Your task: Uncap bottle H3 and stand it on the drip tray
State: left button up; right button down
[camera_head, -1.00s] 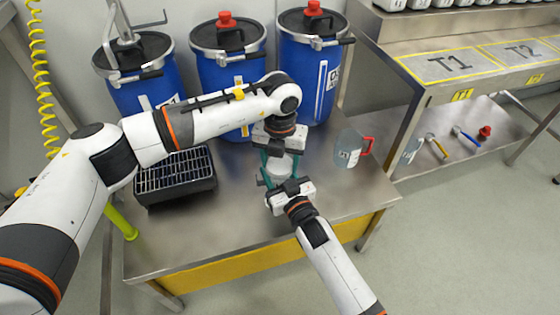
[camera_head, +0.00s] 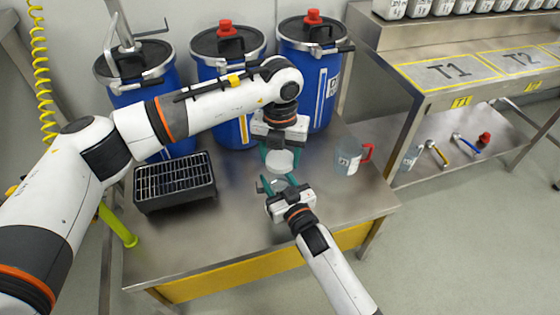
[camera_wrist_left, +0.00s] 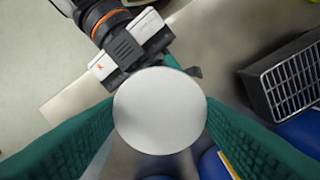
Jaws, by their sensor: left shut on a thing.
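My left gripper (camera_head: 280,145) is shut on a round white piece (camera_head: 280,161), which looks like the bottle's cap. In the left wrist view the white disc (camera_wrist_left: 160,111) fills the space between the teal fingers and hides what is below. My right gripper (camera_head: 279,187) is just below and in front, with its teal fingers either side of something pale, perhaps the bottle. Its grip on it is unclear, and no H3 label is readable. The black drip tray (camera_head: 175,207) with a metal grating stands at the left of the steel table; it also shows in the left wrist view (camera_wrist_left: 255,92).
A clear jug (camera_head: 348,158) with a red handle stands right of the grippers. Several blue drums (camera_head: 232,75) stand behind the table. A steel bench (camera_head: 450,70) marked T1 and T2 is at the right. The table's front (camera_head: 220,240) is clear.

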aim_at(270, 154)
pick_arm(q)
jog(key=shift+r, duration=0.25)
jog(key=shift+f, duration=0.2)
jog(key=n, duration=0.1)
jog(key=w+a+f+n, duration=0.1)
jog(key=n, duration=0.1)
jog(key=a+f+n, duration=0.1)
jog(key=n, duration=0.1)
jog(key=shift+w+a+f, duration=0.1)
jog(key=shift+w+f, duration=0.1)
jog(key=shift+f, duration=0.05)
jog(key=s+a+f+n, duration=0.5)
jog(key=a+f+n, duration=0.15)
jog(key=a, duration=0.45)
jog(key=shift+n, duration=0.65)
notch_tip(270, 154, down, 6)
jog(key=shift+s+f, duration=0.1)
jog(key=shift+s, duration=0.05)
jog(key=shift+f, duration=2)
jog(key=shift+f, duration=0.2)
